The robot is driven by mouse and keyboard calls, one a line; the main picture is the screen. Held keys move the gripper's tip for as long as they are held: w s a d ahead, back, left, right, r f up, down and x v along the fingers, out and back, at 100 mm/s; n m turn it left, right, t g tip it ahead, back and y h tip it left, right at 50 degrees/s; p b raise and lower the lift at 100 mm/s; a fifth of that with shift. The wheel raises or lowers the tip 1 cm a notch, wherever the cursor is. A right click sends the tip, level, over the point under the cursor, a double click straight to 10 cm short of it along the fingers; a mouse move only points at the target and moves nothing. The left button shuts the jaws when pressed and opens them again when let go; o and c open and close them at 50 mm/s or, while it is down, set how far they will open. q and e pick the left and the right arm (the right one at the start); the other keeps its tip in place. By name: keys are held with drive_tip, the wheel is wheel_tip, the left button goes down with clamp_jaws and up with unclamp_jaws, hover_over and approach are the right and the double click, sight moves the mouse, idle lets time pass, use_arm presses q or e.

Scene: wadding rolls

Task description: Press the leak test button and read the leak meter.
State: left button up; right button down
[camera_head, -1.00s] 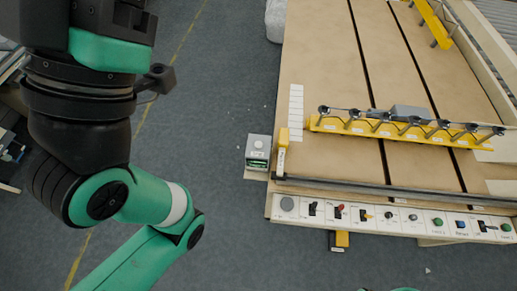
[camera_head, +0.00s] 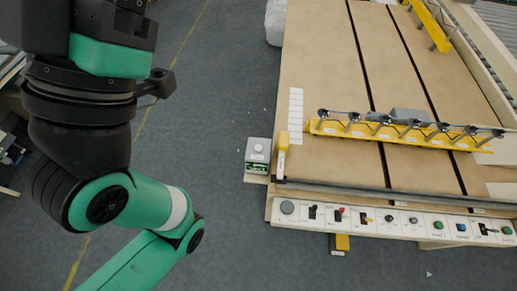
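A small grey box (camera_head: 257,154) stands at the table's left front corner. It has a round pale button (camera_head: 258,148) on top and a green-lit display (camera_head: 257,168) on its front face; the reading is too small to make out. Whether this is the leak test unit I cannot tell from the lettering. A control panel (camera_head: 387,221) with several switches and buttons runs along the table's front edge. My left arm comes in from the left, but its gripper is outside the picture. My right gripper is not in view either.
A wide tan table (camera_head: 320,75) with dark slots fills the right side. A yellow bar with several suction cups (camera_head: 350,133) lies across it. A yellow upright block (camera_head: 282,150) stands beside the grey box. The grey floor (camera_head: 215,120) left of the table is clear.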

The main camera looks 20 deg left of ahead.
use_arm(q)
drive_tip(key=shift+c, duration=0.3)
clamp_jaws()
idle(1.6)
